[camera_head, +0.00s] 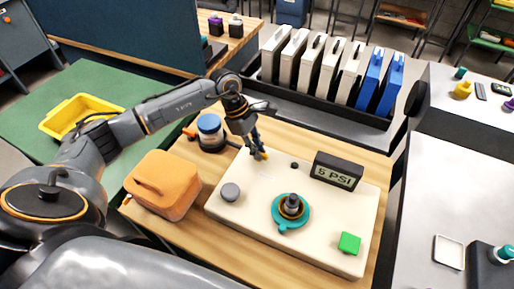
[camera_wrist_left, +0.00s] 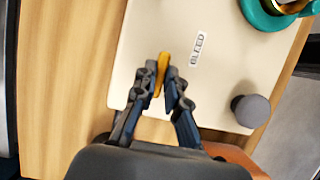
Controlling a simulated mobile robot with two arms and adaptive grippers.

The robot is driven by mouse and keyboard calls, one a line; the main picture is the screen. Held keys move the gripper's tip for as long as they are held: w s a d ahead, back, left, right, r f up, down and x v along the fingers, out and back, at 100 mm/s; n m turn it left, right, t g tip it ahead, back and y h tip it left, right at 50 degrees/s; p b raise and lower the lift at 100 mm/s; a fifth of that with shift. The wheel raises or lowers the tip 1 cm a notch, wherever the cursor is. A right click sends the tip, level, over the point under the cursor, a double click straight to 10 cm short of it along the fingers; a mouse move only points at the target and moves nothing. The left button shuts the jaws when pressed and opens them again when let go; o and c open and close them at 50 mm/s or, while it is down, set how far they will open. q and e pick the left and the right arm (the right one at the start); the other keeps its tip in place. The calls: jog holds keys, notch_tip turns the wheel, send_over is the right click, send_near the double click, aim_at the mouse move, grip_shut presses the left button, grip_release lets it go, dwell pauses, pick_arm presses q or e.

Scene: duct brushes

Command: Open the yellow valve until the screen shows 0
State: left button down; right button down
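The yellow valve (camera_wrist_left: 161,73) is a small lever on a cream panel (camera_head: 235,215), beside a label that seems to read "BLEED" in the left wrist view. My left gripper (camera_head: 259,152) reaches down to the panel's far left corner. Its fingertips (camera_wrist_left: 160,78) lie on both sides of the yellow lever and look closed on it. In the head view the fingers hide most of the valve. The black screen (camera_head: 336,172) at the panel's far right reads "5 PSI". My right gripper is not in view.
The panel also holds a teal-based knob (camera_head: 291,208), a grey button (camera_head: 230,192) and a green button (camera_head: 349,243). An orange case (camera_head: 162,185) and a blue-white jar (camera_head: 210,128) stand left of it. White and blue binders (camera_head: 315,60) stand behind.

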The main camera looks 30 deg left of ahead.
pick_arm(q)
jog(key=shift+n, duration=0.3)
jog(key=n+t+b, duration=0.1)
jog(key=n+b, duration=0.1)
jog(key=n, duration=0.1)
jog(key=shift+s+f+n+t, duration=0.1)
jog(key=shift+n+t, duration=0.2)
jog(key=n+b, duration=0.1)
jog(key=n, duration=0.1)
jog(key=n+t+y+b, duration=0.1)
jog(key=n, duration=0.1)
jog(key=shift+s+d+t, duration=0.1)
jog(key=shift+t, duration=0.2)
jog(key=n+y+b, duration=0.1)
jog(key=n+b, duration=0.1)
jog(key=n, duration=0.1)
jog(key=n+t+y+b, duration=0.1)
jog(key=n+b, duration=0.1)
jog(key=shift+d+n, duration=0.15)
jog(key=shift+n, duration=0.25)
jog(key=shift+n+y+b, duration=0.6)
jog(key=shift+n+b, duration=0.25)
jog(key=shift+n, duration=0.65)
jog(key=c, duration=1.4)
grip_release()
jog(key=shift+s, duration=0.1)
